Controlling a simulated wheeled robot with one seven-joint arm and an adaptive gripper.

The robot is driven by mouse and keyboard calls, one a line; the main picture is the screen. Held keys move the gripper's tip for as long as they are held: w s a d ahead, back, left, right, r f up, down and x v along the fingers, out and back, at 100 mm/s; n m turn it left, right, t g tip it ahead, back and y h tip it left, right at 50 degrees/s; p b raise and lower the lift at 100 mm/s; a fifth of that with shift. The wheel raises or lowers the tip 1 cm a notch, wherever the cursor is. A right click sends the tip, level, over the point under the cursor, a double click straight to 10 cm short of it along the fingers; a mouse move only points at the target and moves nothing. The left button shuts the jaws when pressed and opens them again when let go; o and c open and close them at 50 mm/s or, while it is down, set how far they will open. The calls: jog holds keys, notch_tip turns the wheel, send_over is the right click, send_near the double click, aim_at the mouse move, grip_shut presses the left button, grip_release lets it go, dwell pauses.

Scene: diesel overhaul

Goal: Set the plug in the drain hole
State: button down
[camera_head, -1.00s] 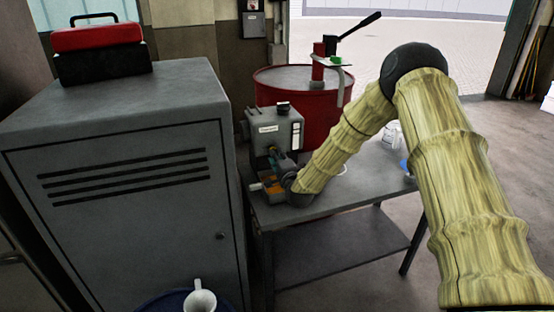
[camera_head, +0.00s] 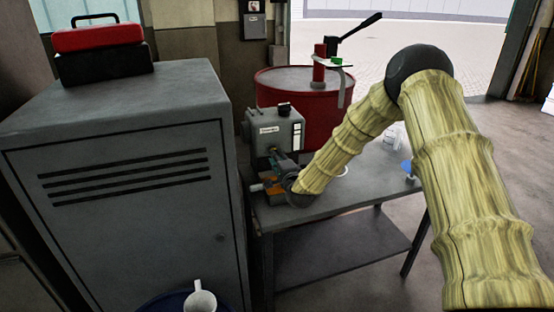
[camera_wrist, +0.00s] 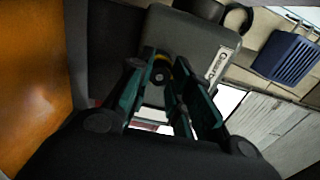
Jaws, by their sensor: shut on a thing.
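My gripper (camera_wrist: 160,88) is shut on a small dark round piece with a yellowish ring (camera_wrist: 162,72), which appears to be the plug. It is held between the teal-lined fingertips, in front of the grey machine (camera_wrist: 185,42). In the head view the same grey machine (camera_head: 275,133), a boxy unit with a white label, stands on the bench, and my gripper (camera_head: 274,163) is low at its front. The drain hole cannot be made out. I cannot tell whether the plug touches the machine.
An orange tray (camera_head: 272,189) lies beneath my gripper; an orange surface (camera_wrist: 32,85) fills the wrist view's left side. A red drum (camera_head: 320,104) with a hand pump stands behind the bench (camera_head: 335,208). A grey cabinet (camera_head: 130,215) stands close on the left.

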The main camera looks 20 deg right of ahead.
jog(key=shift+w+b, duration=0.3)
jog(key=shift+w, duration=0.1)
dwell(0.6)
jog(key=c, duration=1.2)
grip_release()
jog(key=s, duration=1.2)
jog(key=shift+d, duration=0.2)
